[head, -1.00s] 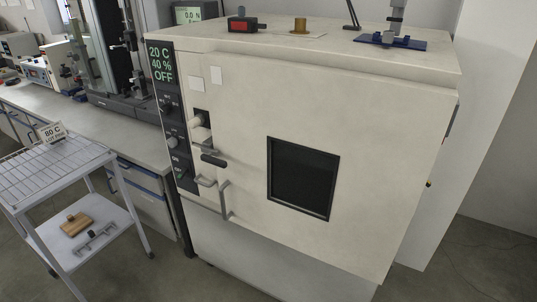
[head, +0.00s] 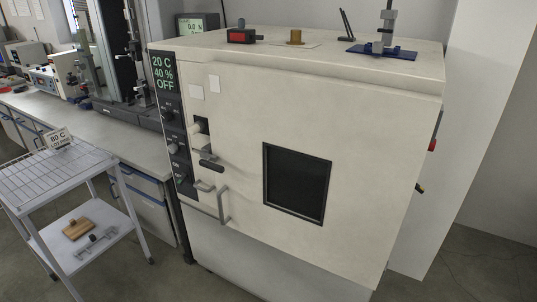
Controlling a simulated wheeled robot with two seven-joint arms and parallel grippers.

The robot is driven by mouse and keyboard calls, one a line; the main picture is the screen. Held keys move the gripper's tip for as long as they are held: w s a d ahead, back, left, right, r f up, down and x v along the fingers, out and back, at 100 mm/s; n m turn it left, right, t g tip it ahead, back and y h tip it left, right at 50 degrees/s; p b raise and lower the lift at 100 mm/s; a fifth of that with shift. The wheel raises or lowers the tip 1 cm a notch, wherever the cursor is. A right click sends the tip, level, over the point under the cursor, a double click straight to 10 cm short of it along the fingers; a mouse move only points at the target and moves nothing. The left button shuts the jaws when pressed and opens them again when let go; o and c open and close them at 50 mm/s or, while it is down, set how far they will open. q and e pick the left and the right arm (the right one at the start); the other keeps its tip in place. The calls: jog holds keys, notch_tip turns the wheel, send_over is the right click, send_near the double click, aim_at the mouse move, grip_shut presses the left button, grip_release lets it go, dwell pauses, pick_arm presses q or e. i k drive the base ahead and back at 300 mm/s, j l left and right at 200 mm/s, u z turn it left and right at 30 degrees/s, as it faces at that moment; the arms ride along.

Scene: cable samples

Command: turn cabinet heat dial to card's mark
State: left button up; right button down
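The cream cabinet (head: 235,125) stands in the middle of the head view with its door shut and a dark window (head: 297,184). Neither of my grippers is in view.
A wire-topped cart (head: 62,172) stands at the left, with a wooden block (head: 78,230) and a metal piece on its lower shelf. The door handle (head: 222,204) sticks out. A workbench (head: 95,131) runs behind the cart. Floor shows between cart and cabinet.

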aim_at(167, 116)
jog(key=j+z, duration=0.25)
jog(key=j, duration=0.6)
jog(key=j+z, duration=0.25)
jog(key=j, duration=0.6)
jog(key=k, duration=0.05)
